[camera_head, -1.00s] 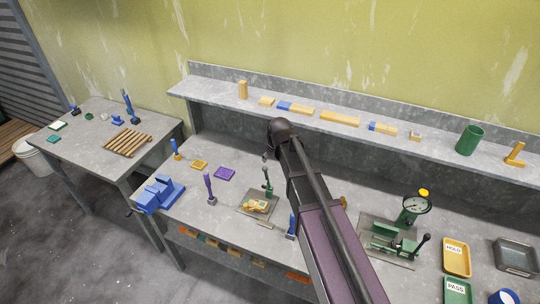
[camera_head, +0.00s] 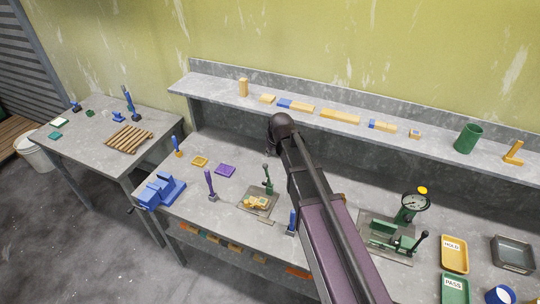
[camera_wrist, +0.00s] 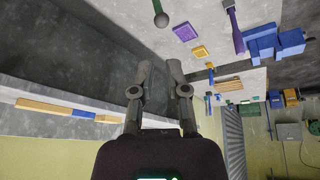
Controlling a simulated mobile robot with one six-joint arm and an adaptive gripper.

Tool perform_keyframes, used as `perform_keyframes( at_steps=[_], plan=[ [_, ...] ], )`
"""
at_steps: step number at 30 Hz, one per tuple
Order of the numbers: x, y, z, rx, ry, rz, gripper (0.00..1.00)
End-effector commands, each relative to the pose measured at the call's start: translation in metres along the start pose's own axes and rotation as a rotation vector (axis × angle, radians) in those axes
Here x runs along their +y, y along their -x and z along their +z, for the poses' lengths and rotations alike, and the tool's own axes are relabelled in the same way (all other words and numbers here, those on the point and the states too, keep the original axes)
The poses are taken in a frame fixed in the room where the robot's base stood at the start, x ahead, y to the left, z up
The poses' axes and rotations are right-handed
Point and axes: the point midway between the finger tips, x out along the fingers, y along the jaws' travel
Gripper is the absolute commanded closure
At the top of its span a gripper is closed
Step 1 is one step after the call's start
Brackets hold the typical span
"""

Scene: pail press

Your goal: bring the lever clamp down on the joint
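The lever clamp (camera_head: 268,186) is green with a dark upright handle. It stands on a grey plate (camera_head: 243,205) on the main bench, and its handle is raised. The joint (camera_head: 256,202), small tan wooden pieces, lies on the plate beside the clamp's foot. In the wrist view the ball-ended lever (camera_wrist: 160,17) shows at the top edge, apart from and beyond my fingertips. My gripper (camera_wrist: 160,66) is open and empty, with a gap between its fingers. In the head view my gripper is mostly hidden by my arm, above and behind the clamp.
A blue vise (camera_head: 160,192), a purple-handled tool (camera_head: 210,186) and a blue-handled tool (camera_head: 292,221) stand near the clamp. A green press with a dial (camera_head: 410,208) stands right of my arm. The shelf (camera_head: 345,125) behind carries wooden blocks and a green cup (camera_head: 468,139).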

Motion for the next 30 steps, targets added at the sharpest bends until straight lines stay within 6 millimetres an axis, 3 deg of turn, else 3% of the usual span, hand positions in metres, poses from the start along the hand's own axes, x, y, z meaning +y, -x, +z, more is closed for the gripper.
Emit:
perform_keyframes(
  at_steps=[8,18,24,30],
  plan=[
    [0.014,-0.021,-0.021,-0.079,-0.19,-0.009,1.0],
    [0.042,-0.056,-0.06,-0.265,-0.635,0.027,1.0],
    [0.051,-0.066,-0.071,-0.34,-0.818,0.067,1.0],
    [0.054,-0.068,-0.073,-0.363,-0.877,0.083,1.0]
  ],
)
